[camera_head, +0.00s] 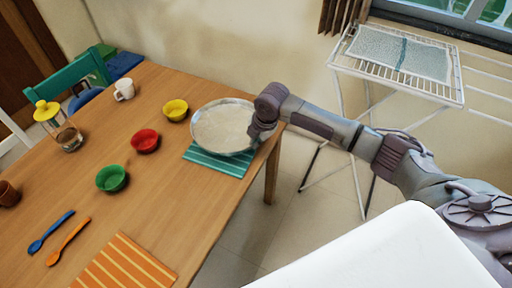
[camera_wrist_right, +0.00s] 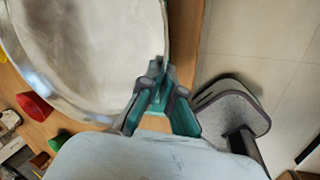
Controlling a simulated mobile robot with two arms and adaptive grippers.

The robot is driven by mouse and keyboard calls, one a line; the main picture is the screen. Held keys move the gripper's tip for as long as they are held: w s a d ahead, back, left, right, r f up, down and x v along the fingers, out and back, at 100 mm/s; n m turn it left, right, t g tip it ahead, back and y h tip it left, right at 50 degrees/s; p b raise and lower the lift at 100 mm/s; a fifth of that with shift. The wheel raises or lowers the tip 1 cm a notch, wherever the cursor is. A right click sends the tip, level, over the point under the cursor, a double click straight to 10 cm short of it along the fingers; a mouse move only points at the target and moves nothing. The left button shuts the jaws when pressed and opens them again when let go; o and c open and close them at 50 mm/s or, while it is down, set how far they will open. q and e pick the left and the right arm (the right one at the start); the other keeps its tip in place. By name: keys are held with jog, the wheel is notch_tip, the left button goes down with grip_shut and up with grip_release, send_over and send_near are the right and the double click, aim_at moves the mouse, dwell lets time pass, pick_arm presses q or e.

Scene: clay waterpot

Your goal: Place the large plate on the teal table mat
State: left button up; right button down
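The large plate (camera_head: 222,122) is round, pale and silver-rimmed, at the table's right end. In the head view it overlaps the back part of the teal table mat (camera_head: 218,163), whose striped front part is bare. I cannot tell whether the plate rests on it or is just above it. My right gripper (camera_head: 262,131) is at the plate's right rim. In the right wrist view, the fingertips of the right gripper (camera_wrist_right: 164,68) close together at the rim of the plate (camera_wrist_right: 90,45). My left gripper is not in view.
Red (camera_head: 145,141), yellow (camera_head: 175,110) and green (camera_head: 112,178) bowls stand left of the plate. A white mug (camera_head: 124,90), glass jar (camera_head: 69,138), blue spoon (camera_head: 50,232), orange spoon (camera_head: 68,242) and orange mat (camera_head: 125,262) are also on the table. A drying rack (camera_head: 400,75) stands behind right.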

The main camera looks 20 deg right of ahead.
aim_at(254, 153)
notch_tip(254, 153, down, 4)
jog(key=shift+r, duration=0.25)
jog(key=c, duration=1.8)
grip_release()
jog(key=shift+f, duration=0.15)
jog(key=shift+c, duration=0.2)
jog(key=o, duration=0.5)
jog(key=shift+s, duration=0.1)
jog(key=v, duration=1.2)
